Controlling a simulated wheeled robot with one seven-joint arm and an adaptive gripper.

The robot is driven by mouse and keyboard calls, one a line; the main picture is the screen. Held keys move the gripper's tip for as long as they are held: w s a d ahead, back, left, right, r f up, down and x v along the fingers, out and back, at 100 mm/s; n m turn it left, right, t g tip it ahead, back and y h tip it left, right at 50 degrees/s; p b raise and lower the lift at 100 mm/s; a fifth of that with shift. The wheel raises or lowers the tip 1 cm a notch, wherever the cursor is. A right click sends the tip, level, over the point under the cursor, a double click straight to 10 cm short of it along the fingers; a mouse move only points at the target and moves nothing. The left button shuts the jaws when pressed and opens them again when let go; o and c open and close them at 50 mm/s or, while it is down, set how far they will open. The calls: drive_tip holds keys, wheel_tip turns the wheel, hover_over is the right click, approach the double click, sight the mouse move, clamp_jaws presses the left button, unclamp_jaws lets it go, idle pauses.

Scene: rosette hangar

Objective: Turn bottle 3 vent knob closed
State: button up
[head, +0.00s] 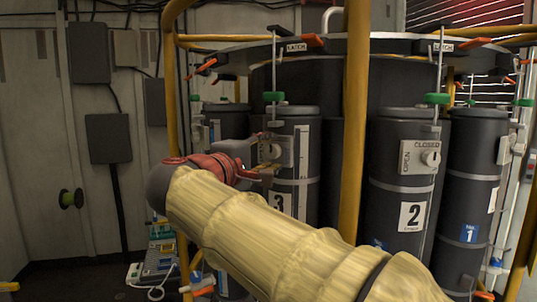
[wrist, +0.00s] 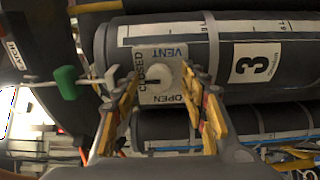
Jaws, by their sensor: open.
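Bottle 3 (head: 303,128) is a dark upright cylinder with pale bands, partly hidden behind my arm in the head view. It shows sideways in the wrist view (wrist: 218,62), with its "3" label at right. Its white vent plate (wrist: 173,58) reads VENT, CLOSED and OPEN. The pale vent knob (wrist: 156,76) sits on the plate; which mark it points to I cannot tell. My gripper (wrist: 152,84) is open, one finger on each side of the knob. Contact with the knob cannot be told. In the head view my gripper (head: 262,160) is at the plate's height.
Bottle 2 (head: 394,195), with its own vent plate, stands at right, and bottle 1 (head: 474,165) beyond it. A yellow post (head: 354,120) rises between bottles 3 and 2. A green-handled rod (wrist: 66,83) runs close beside the plate in the wrist view. Floor at far left looks clear.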

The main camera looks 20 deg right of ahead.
drive_tip(key=v, duration=1.2)
